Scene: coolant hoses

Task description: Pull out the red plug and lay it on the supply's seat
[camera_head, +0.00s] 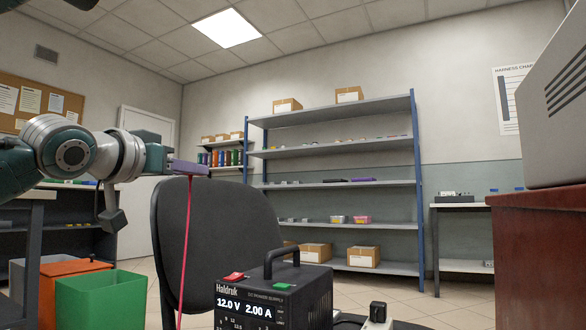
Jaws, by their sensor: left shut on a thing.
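My left gripper (188,168) is shut at the height of the chair back's top, to the left of the supply. A thin red lead (187,235) hangs straight down from its fingertips and leaves the bottom of the picture. The red plug itself is hidden between the fingers. The black supply (262,270) has a top handle, a red and a green patch on top, and a display reading 12.0 V 2.00 A. It stands in front of the black chair back (222,225). A dark seat edge (403,324) shows to its right. My right gripper is not in view.
A small black and light-coloured item (377,314) is right of the supply. Green (93,305) and orange bins stand at lower left. A shelf rack (340,145) stands behind. A reddish-brown cabinet (540,255) with a grey box (545,110) fills the right side.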

